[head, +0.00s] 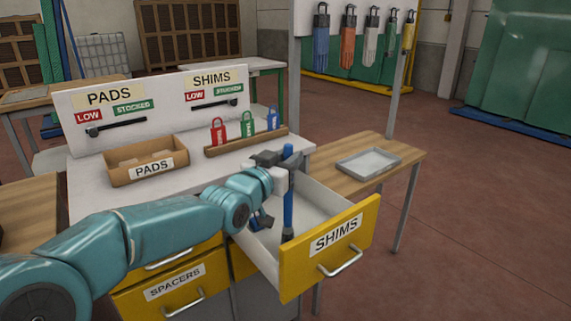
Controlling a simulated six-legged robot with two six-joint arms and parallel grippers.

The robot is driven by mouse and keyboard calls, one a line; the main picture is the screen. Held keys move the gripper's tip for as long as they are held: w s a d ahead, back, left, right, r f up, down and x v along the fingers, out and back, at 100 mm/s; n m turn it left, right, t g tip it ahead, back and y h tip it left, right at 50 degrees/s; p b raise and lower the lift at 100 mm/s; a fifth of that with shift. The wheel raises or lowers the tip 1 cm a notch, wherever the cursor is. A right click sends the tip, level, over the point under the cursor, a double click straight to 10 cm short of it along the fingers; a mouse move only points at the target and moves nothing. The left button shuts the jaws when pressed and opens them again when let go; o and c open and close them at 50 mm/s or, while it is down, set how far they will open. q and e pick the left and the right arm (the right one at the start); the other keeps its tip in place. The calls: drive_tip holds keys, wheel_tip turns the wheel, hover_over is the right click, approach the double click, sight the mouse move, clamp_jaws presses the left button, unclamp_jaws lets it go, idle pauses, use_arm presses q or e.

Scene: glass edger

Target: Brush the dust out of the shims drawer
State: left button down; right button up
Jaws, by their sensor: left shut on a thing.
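The shims drawer (330,243) is pulled open, with a yellow front, a "SHIMS" label and a pale interior. My left gripper (284,162) is above the drawer and shut on an upright blue-handled tool, which I take for the brush (288,208). The tool's lower end reaches down into the drawer, near the inside of its front. Whether it touches the drawer floor I cannot tell. I cannot make out any dust; my arm and the front panel hide part of the inside. My right gripper is not in view.
A cardboard PADS box (120,172) stands on the white bench top, left of a wooden rack (245,143) with red, green and blue tags. A grey tray (368,162) lies on the wooden side table at right. The spacers drawer (175,288) below is shut. Floor at right is clear.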

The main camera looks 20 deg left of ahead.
sight(287, 145)
use_arm(q)
wheel_tip(287, 145, up, 2)
drive_tip(key=shift+w+r+p, duration=0.1)
drive_tip(key=shift+p, duration=0.45)
drive_tip(key=shift+r+p, duration=0.8)
drive_tip(key=shift+r, duration=0.9)
